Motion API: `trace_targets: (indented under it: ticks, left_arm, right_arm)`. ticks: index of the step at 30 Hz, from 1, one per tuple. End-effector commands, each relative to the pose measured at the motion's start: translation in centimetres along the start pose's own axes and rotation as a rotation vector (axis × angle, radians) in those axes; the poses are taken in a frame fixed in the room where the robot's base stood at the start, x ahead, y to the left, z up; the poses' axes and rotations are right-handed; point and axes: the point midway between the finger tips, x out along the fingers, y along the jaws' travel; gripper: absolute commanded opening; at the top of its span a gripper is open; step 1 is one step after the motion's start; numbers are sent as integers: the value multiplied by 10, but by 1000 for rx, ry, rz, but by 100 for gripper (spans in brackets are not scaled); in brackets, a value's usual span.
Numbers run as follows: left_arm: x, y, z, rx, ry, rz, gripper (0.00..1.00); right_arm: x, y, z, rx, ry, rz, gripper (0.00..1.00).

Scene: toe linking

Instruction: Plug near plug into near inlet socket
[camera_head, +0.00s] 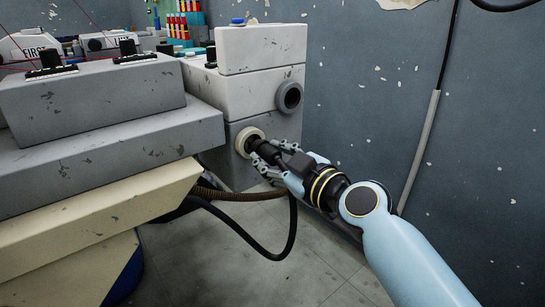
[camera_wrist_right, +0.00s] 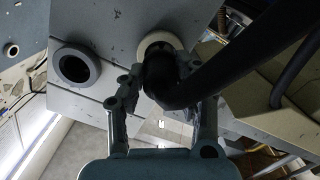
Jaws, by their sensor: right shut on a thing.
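A black plug (camera_head: 264,151) with a thick black cable is held by my right gripper (camera_head: 271,156), whose fingers close around it from both sides. The plug's front end is at the cream-ringed socket (camera_head: 239,143) low on the grey block, lined up with its opening; how deep it sits I cannot tell. In the right wrist view the plug (camera_wrist_right: 162,80) lies between the fingers and covers the lower part of the cream ring (camera_wrist_right: 152,41). A second, dark grey ringed socket (camera_head: 290,96) is empty, higher and to the right. My left gripper is out of view.
The grey stacked machine blocks (camera_head: 260,48) stand left of my right arm. A black cable (camera_head: 240,235) loops down below the gripper beside a brown hose (camera_head: 255,196). A speckled dark wall (camera_head: 470,130) is at the right. The floor (camera_head: 215,270) below is open.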

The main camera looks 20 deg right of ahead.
Motion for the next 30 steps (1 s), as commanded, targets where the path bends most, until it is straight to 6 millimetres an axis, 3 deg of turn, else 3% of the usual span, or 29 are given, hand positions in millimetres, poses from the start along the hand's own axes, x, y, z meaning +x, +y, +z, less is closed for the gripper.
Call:
trace_targets:
  ticks: [14, 30]
  left_arm:
    - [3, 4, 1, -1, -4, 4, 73]
    - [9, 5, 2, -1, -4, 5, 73]
  right_arm:
    - [1, 0, 0, 2, 1, 1, 0]
    - [17, 0, -1, 2, 0, 1, 0]
